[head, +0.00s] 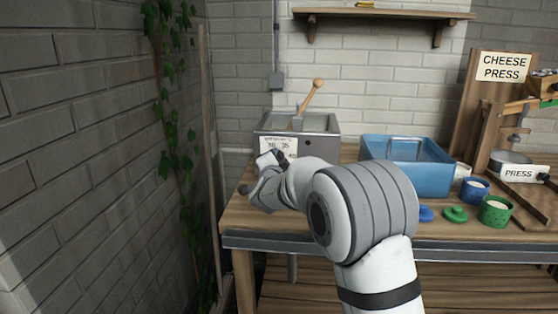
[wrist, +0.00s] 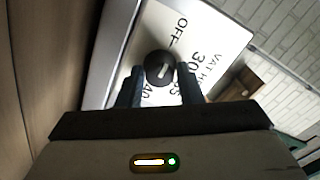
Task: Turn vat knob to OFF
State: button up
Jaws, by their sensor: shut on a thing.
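The vat (head: 325,149) is a grey metal box at the back left of the wooden table, with a wooden-handled paddle (head: 312,95) standing in it. Its white dial plate (wrist: 222,38) faces the wrist camera, with OFF at the upper part and 30, 35 and 40 around the dial. The round dark knob (wrist: 157,60) has a white pointer line, aimed away from OFF, roughly towards 35. My gripper (wrist: 160,78) has a finger on either side of the knob and is shut on it. In the head view, my arm hides the knob and part of the plate.
A blue basin (head: 430,180) stands right of the vat. Beyond it are several small tubs, a green lid (head: 455,214) and the cheese press (head: 500,125). A brick wall and ivy (head: 170,120) are close on the left.

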jog(key=o, duration=1)
jog(key=shift+c, duration=0.2)
jog(key=s, duration=0.8)
jog(key=shift+a, duration=0.15)
jog(key=shift+w, duration=0.1)
